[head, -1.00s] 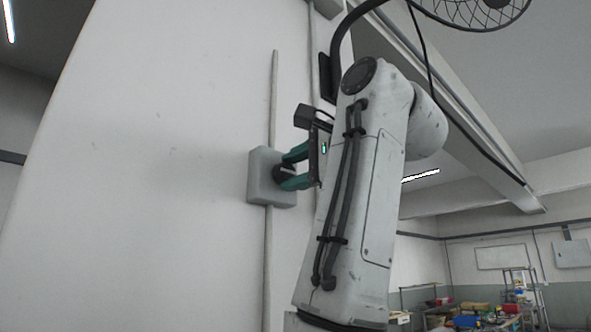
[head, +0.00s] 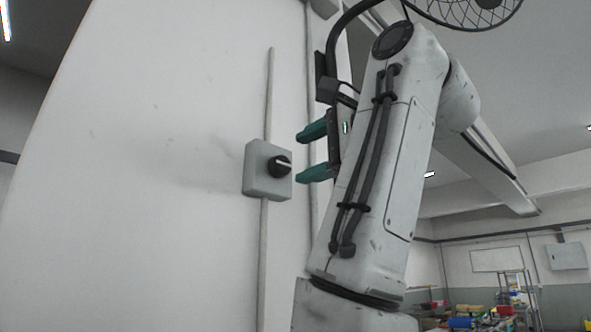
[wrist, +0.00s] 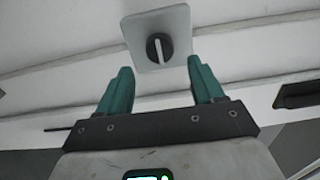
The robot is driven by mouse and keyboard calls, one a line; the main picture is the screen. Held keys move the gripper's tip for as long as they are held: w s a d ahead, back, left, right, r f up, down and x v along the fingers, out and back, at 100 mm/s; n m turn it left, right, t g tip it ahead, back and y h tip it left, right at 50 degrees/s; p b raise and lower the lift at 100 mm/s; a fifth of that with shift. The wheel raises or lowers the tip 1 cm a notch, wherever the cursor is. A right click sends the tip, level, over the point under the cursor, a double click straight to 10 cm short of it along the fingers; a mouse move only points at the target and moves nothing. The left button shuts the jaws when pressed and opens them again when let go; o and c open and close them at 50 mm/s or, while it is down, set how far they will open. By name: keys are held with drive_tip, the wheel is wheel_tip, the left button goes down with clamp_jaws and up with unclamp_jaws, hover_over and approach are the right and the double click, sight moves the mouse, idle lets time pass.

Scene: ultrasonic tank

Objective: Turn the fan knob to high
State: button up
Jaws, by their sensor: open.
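The fan knob (head: 279,166) is black and round with a white pointer line, on the front of a grey box (head: 257,181) on the white wall. In the head view the pointer line points right, roughly level. In the wrist view the knob (wrist: 159,48) sits beyond the fingertips, about midway between them, with its line running up and down in the picture. My gripper (head: 304,154) has two teal fingers spread apart. It is open, empty and clear of the knob, to the right of it in the head view.
A thin conduit (head: 268,95) runs up and down the wall above and below the box. A caged fan (head: 470,8) is at the top, partly out of view. Shelves with several coloured bins (head: 480,318) stand far off at the lower right.

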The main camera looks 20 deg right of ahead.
drive_tip(key=b+v, duration=0.2)
drive_tip(key=v, duration=0.4)
drive_tip(key=shift+s, duration=0.1)
idle(0.5)
